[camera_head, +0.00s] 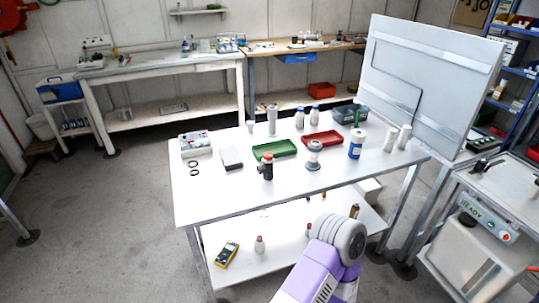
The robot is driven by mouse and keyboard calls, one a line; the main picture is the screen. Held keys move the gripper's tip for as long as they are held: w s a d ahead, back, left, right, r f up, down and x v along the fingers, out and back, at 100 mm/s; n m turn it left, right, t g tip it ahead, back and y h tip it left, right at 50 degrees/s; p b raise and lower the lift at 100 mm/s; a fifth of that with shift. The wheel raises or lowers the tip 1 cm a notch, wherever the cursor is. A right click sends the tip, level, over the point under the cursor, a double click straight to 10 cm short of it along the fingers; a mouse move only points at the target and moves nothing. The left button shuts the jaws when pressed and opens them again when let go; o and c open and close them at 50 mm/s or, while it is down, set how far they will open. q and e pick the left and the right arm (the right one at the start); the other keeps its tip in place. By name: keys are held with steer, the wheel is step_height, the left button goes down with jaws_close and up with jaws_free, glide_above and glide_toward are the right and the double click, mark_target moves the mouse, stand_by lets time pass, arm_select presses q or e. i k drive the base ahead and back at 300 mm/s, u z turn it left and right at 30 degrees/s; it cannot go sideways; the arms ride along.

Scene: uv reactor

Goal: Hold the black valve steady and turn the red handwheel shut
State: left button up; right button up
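The black valve (265,172) stands upright near the front edge of the white table, left of its middle. A small dull-red part at its top looks like the red handwheel (267,157); it is too small to tell how far it is turned. Neither of my grippers is in view. A purple and grey link of one of my arms rises at the bottom right of centre, in front of the table. Nothing is seen touching the valve.
On the white table (215,205) are a green tray (274,150), a red tray (323,139), a grey flanged fitting (314,155) and a blue-labelled jar (357,143). Black rings (194,168) lie left. A large panel (430,80) stands behind right. Front left tabletop is clear.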

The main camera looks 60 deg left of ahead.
mark_target(268, 156)
steer(key=u, duration=0.95)
steer(key=i, duration=1.15)
steer(key=u, duration=1.25)
